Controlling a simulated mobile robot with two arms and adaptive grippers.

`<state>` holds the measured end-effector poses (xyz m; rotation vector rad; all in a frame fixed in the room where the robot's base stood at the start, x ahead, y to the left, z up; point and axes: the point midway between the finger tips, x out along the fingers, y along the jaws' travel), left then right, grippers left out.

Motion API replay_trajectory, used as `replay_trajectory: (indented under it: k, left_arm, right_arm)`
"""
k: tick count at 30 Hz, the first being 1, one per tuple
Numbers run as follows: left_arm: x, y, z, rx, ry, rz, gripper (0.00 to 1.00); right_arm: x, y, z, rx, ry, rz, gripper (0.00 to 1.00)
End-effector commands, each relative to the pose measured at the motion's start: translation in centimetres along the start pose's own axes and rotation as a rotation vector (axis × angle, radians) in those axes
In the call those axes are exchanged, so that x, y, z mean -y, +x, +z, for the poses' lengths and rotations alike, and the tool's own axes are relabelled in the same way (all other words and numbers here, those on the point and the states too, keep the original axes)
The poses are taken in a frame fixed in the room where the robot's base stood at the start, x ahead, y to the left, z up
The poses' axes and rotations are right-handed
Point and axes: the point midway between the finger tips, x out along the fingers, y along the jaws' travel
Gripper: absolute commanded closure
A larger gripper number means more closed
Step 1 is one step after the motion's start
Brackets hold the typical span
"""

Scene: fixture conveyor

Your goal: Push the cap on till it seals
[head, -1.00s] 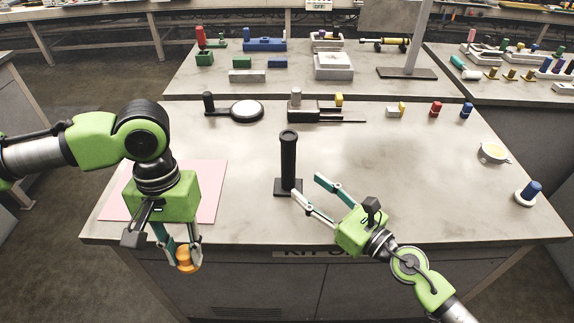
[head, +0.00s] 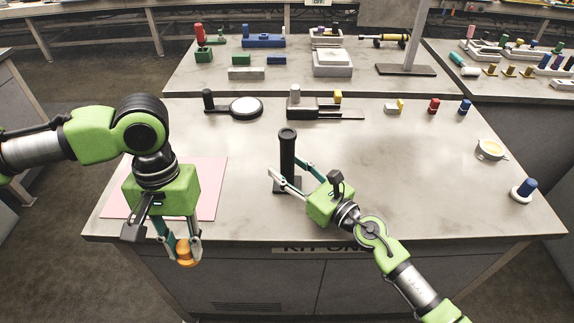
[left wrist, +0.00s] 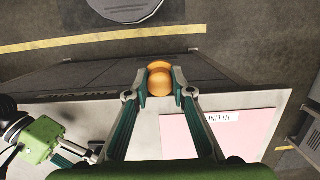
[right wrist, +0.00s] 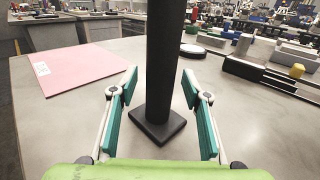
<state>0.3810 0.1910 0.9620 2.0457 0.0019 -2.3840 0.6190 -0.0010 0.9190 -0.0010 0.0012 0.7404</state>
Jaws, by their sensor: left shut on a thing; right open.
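An orange cap (head: 185,252) is held between the fingertips of my left gripper (head: 181,248), in front of the table's front edge and left of the middle. It also shows in the left wrist view (left wrist: 159,79), pinched between the two fingers. A black upright cylinder on a square base (head: 287,156) stands on the table. My right gripper (head: 288,176) is open, with its fingers on either side of the cylinder's lower part. In the right wrist view the cylinder (right wrist: 164,70) stands between the open fingers, with gaps visible on both sides.
A pink sheet (head: 208,185) lies at the table's left. A black round-headed device (head: 246,107), a grey-black fixture (head: 312,108) and small coloured blocks stand along the back. The table's middle right is clear.

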Motion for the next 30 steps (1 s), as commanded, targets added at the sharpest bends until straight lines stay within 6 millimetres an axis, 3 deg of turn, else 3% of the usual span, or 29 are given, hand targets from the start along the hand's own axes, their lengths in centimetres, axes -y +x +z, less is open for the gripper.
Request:
replay_trajectory:
  k: [11, 12, 17, 30]
  left_arm:
    - [0.0, -0.04, 0.01, 0.0, 0.0, 0.0, 0.95]
    - [0.0, -0.04, 0.0, 0.0, 0.0, 0.0, 0.95]
    - [0.0, -0.04, 0.0, 0.0, 0.0, 0.0, 0.95]
    - [0.0, -0.53, 0.08, 0.0, 0.0, 0.0, 0.95]
  right_arm:
    - [-0.02, 0.47, 0.0, 0.0, -0.001, 0.001, 0.56]
    - [-0.02, 0.46, 0.0, 0.0, -0.001, 0.0, 0.59]
    - [-0.02, 0.45, 0.0, 0.0, 0.0, 0.0, 1.0]
    - [0.01, 0.46, 0.7, 0.002, -0.002, 0.0, 1.0]
